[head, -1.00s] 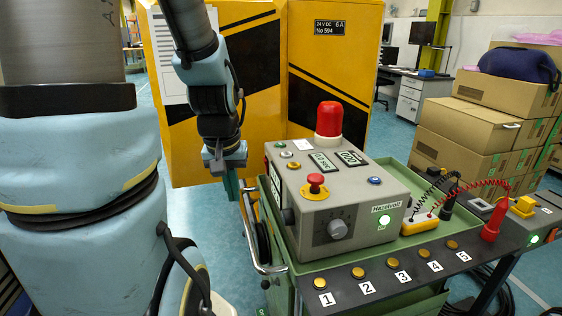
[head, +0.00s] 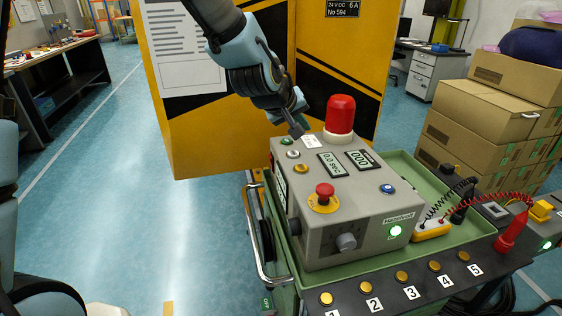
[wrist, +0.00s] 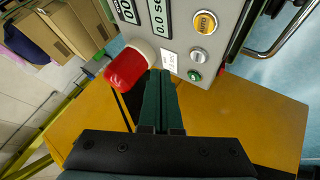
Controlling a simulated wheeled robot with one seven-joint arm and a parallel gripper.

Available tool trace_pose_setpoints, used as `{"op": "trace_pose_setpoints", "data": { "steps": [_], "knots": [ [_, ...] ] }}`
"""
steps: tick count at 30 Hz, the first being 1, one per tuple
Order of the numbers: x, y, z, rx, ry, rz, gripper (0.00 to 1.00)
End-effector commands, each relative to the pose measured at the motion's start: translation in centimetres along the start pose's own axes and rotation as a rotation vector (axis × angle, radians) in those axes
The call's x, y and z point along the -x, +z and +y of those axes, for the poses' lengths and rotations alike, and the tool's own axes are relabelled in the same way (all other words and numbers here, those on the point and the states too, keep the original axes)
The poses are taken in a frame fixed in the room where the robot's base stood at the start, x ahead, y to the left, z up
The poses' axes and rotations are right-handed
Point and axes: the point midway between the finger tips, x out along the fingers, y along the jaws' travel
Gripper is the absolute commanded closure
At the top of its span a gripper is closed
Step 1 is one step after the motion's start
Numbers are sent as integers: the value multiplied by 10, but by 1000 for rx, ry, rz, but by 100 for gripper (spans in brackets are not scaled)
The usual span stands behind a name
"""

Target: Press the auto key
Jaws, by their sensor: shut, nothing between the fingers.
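The auto key is a yellow round button marked AUTO (wrist: 204,22) in the wrist view, on the top face of a grey control box. In the head view it is the yellow button (head: 301,169) near the box's left edge, with a silver button (head: 293,154) and a green button (head: 286,141) behind it. My gripper (head: 298,131) is shut and empty, at the back left of the box, near a white label (head: 312,141). In the wrist view the closed fingertips (wrist: 160,73) show beside that label, apart from the AUTO key. Contact with the box cannot be told.
A red beacon (head: 340,115) stands on the box just right of my gripper. A red emergency stop (head: 325,192) sits toward the front. A yellow cabinet (head: 215,130) stands behind. Stacked cartons (head: 470,130) are at right. Open floor lies left.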

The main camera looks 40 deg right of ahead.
Motion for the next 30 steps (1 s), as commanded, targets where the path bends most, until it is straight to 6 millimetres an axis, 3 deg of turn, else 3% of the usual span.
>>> {"op": "trace_pose_setpoints", "data": {
  "steps": [14, 30],
  "knots": [
    [-5, 4, -6, -1, -3, -1, 100],
    [-53, 38, -41, -1, -3, -1, 100]
  ]
}}
